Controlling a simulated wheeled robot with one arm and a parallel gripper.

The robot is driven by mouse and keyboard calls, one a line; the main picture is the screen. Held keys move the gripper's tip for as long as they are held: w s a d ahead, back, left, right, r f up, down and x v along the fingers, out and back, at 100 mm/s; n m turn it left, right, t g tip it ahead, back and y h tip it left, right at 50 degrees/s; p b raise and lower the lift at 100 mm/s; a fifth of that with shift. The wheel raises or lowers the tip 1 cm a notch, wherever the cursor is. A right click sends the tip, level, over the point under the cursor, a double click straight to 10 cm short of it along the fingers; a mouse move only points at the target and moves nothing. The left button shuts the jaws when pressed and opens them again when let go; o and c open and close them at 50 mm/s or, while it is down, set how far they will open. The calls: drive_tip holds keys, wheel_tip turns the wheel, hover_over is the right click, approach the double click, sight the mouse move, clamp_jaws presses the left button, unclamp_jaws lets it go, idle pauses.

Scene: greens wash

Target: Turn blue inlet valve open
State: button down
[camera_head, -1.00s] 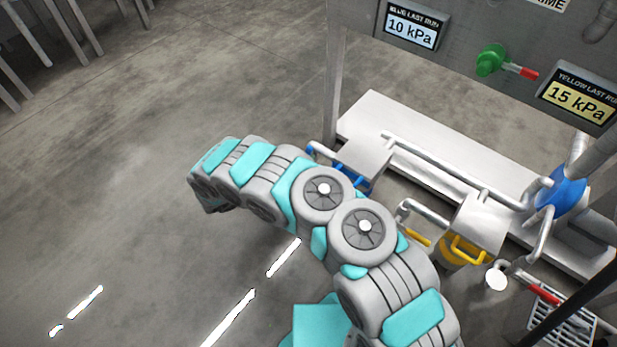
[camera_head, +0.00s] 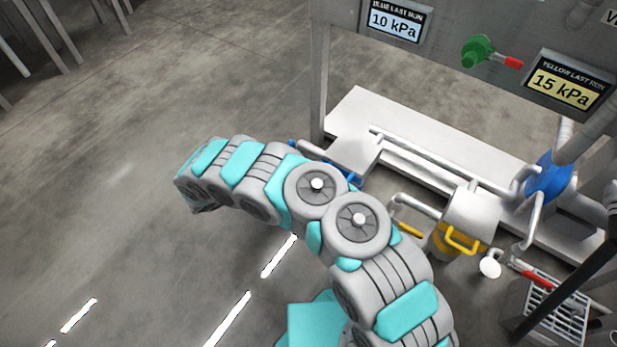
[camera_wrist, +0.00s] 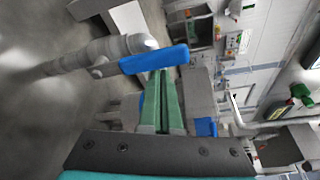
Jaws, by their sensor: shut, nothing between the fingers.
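A blue bar-shaped valve handle (camera_wrist: 153,58) lies across the wrist view, beside a grey pipe (camera_wrist: 95,55). In the head view, a small blue piece (camera_head: 293,144) shows at the pipe end, just behind my arm; it looks like the same handle. My gripper (camera_wrist: 160,78) has green fingers, shut together and empty. Their tips point at the blue handle and appear close to its lower edge; I cannot tell whether they touch. In the head view my gripper is not visible, and my arm covers part of the area in front of the blue unit.
A blue part (camera_wrist: 205,127) shows right of the fingers. A yellow-handled container (camera_head: 462,240), a blue pump-like body (camera_head: 550,178) and a floor grate (camera_head: 555,310) are at the right. A panel holds a green valve with a red handle (camera_head: 512,62).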

drive_tip(key=s+a+p, duration=0.1)
drive_tip(key=s+a, duration=0.4)
drive_tip(key=s, duration=0.3)
drive_tip(key=shift+a, duration=0.15)
idle(0.5)
